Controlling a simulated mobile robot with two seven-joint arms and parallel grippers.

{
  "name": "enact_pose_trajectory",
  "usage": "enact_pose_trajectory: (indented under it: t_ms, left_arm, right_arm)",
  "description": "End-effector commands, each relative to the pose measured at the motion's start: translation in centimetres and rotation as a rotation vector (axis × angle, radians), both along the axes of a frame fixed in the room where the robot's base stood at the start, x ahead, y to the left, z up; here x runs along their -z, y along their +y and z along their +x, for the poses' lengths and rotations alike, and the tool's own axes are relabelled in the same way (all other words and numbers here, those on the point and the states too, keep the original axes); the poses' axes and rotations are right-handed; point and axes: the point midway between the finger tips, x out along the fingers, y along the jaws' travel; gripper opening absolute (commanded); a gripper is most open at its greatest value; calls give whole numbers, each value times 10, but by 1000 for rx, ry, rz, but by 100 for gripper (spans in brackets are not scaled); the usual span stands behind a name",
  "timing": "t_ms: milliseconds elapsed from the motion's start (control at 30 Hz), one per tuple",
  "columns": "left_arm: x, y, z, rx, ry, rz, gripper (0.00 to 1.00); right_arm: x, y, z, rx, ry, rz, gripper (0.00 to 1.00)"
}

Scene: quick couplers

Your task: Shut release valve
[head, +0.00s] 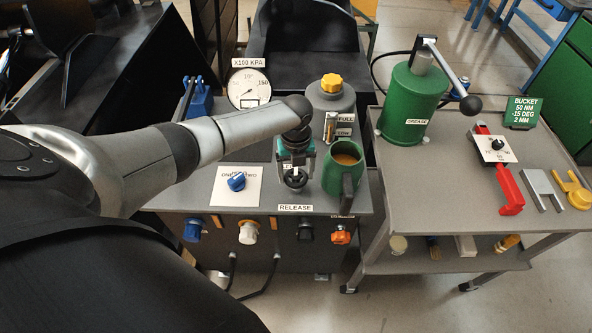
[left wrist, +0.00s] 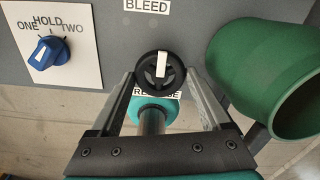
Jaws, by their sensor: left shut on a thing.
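The release valve is a small black handwheel (head: 295,180) on the grey bench top, behind the RELEASE label (head: 296,208). My left gripper (head: 295,168) reaches down to it from above, its two fingers on either side of the wheel and shut on it. In the left wrist view the handwheel (left wrist: 161,70) sits between the fingertips, with a white mark upright on its face. A teal collar and metal stem show between the fingers, and the RELEASE label is partly hidden by them. My right gripper is not in view.
A green mug (head: 344,175) stands close right of my left gripper. A blue selector knob (head: 237,182) on a white plate is to the left. Behind are a pressure gauge (head: 249,88) and a grey reservoir with a yellow cap (head: 332,83). A grey cart (head: 440,190) stands at right.

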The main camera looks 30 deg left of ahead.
Motion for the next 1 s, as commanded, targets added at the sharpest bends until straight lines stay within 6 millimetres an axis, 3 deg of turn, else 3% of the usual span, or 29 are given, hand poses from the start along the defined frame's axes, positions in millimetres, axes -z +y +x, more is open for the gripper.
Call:
enact_pose_trajectory:
  t_ms: [467,500,667,1000]
  left_arm:
    - [0,0,0,18,0,0,25]
    - [0,0,0,18,0,0,84]
    - [0,0,0,16,0,0,100]
    - [-7,0,0,14,-1,0,100]
  right_arm:
    - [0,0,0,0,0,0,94]
    - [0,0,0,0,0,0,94]
    - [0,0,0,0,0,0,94]
    - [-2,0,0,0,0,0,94]
